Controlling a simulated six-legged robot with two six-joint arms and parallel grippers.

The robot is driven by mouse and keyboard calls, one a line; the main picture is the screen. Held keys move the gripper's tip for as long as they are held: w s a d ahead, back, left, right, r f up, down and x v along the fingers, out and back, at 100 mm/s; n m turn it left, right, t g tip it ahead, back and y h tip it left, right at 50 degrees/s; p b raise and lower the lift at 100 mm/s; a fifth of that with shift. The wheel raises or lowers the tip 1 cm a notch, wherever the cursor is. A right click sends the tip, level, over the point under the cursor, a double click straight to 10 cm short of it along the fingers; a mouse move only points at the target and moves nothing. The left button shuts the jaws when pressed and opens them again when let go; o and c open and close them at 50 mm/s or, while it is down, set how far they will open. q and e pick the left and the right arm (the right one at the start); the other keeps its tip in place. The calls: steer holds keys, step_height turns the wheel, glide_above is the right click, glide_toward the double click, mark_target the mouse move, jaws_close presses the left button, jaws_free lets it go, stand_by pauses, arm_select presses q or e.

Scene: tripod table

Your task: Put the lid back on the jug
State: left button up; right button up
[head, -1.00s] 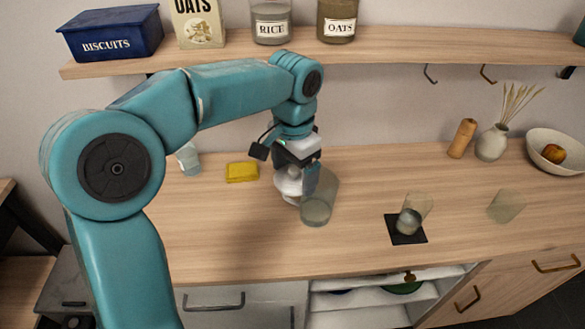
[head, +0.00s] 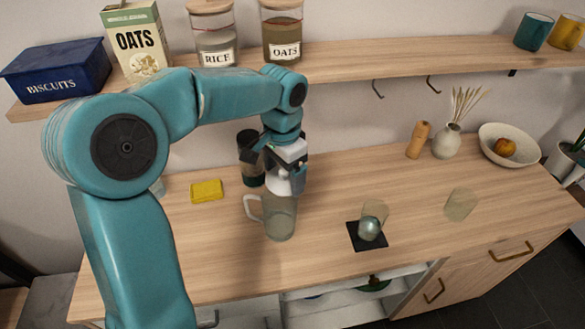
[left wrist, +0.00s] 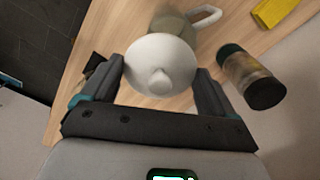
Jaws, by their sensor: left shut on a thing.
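The clear glass jug (head: 280,222) stands on the wooden counter, its handle towards the left. My left gripper (head: 284,176) is over the jug's rim, shut on the white lid (head: 281,187). In the left wrist view, the round lid (left wrist: 160,66) with its knob is between the two fingers of the gripper (left wrist: 161,84). It hides most of the jug, whose side and handle (left wrist: 208,17) show beyond it. The lid overlaps the jug's top in the head view; I cannot tell whether it touches the rim. My right gripper is not in view.
A dark jar (head: 250,160) stands close behind the jug. A yellow sponge (head: 207,190) lies to the left. On the right are a glass on a black coaster (head: 357,243), another glass (head: 460,204), a vase (head: 446,142) and a bowl (head: 488,143). A shelf (head: 370,62) runs above.

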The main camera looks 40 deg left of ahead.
mark_target(277, 177)
arm_select(q)
steer(key=shift+a+r, duration=0.1)
steer(key=shift+r, duration=0.15)
steer(key=shift+a+r+p, duration=0.25)
steer(key=shift+p, duration=0.25)
steer(key=shift+s+a+r+n, duration=0.1)
steer(key=shift+s+a+n, duration=0.05)
steer(key=shift+a+n, duration=0.15)
steer(key=shift+s+a, duration=0.25)
step_height(277, 177, down, 2)
steer(key=shift+w+b, duration=0.1)
steer(key=shift+b, duration=0.55)
step_height(277, 177, down, 4)
steer(key=b, duration=0.3)
steer(key=shift+d, duration=0.1)
steer(key=shift+f+b, duration=0.25)
steer(key=shift+b, duration=0.05)
steer(key=shift+f, duration=0.15)
stand_by(0.5)
